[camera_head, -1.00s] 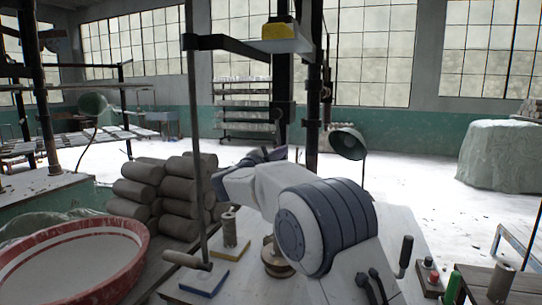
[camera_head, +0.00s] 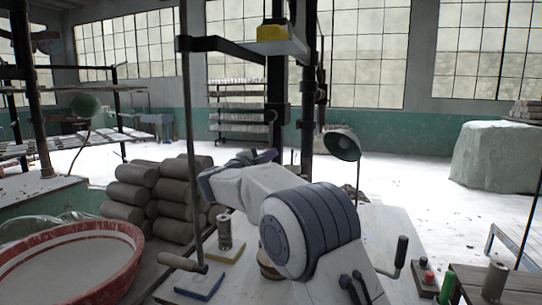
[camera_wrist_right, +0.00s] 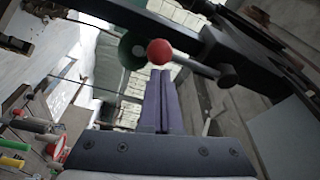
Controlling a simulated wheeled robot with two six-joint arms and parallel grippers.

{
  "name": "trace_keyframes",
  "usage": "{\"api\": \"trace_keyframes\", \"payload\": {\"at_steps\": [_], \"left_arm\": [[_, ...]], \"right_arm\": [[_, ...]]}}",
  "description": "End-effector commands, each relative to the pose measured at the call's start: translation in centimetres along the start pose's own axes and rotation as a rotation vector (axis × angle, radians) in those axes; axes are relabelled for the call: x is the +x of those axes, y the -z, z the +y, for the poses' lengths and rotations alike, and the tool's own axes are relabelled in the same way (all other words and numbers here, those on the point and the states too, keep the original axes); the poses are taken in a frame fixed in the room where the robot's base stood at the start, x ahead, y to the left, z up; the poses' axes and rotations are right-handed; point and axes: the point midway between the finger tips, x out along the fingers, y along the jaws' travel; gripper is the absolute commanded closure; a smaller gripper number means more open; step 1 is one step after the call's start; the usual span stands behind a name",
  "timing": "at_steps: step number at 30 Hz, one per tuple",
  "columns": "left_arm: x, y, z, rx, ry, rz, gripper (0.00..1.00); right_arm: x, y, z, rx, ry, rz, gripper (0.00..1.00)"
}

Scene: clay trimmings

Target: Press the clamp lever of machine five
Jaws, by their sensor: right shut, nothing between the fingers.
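My right arm reaches away from me across the machine's pale table (camera_head: 385,225) in the head view. Its gripper (camera_head: 262,156) is mostly hidden behind my own wrist, close to the machine's black upright (camera_head: 278,110). In the right wrist view the dark purple fingers (camera_wrist_right: 160,75) lie together, shut and empty. A red ball knob (camera_wrist_right: 159,52) shows just at the fingertips, on a rod with a dark end (camera_wrist_right: 228,76); it looks like a lever. I cannot tell whether the fingers touch it. No machine number is readable. My left gripper is not in view.
A cranked handle (camera_head: 401,253) rises at the table's right. A wooden handle (camera_head: 183,262) and a spool (camera_head: 225,230) are at the left. A black arm carrying a yellow block (camera_head: 272,33) hangs above. A red basin (camera_head: 128,268) and stacked clay rolls (camera_head: 180,185) stand left.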

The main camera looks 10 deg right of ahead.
Motion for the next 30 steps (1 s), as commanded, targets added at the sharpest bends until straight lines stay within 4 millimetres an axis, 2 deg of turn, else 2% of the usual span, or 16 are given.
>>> {"api": "trace_keyframes", "payload": {"at_steps": [9, 13, 25, 30], "left_arm": [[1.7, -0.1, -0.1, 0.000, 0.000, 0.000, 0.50], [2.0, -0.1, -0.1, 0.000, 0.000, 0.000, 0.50], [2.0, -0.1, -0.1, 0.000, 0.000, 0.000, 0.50], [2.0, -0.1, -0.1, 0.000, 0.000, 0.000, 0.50]], "right_arm": [[-5.2, -0.2, 0.2, 0.001, 0.002, -0.004, 1.00], [-6.6, -0.1, 0.1, 0.001, 0.000, -0.003, 1.00], [-7.1, 0.0, 0.0, 0.000, 0.000, -0.001, 1.00], [-6.2, -0.4, 0.1, -0.068, 0.047, -0.071, 1.00]]}}
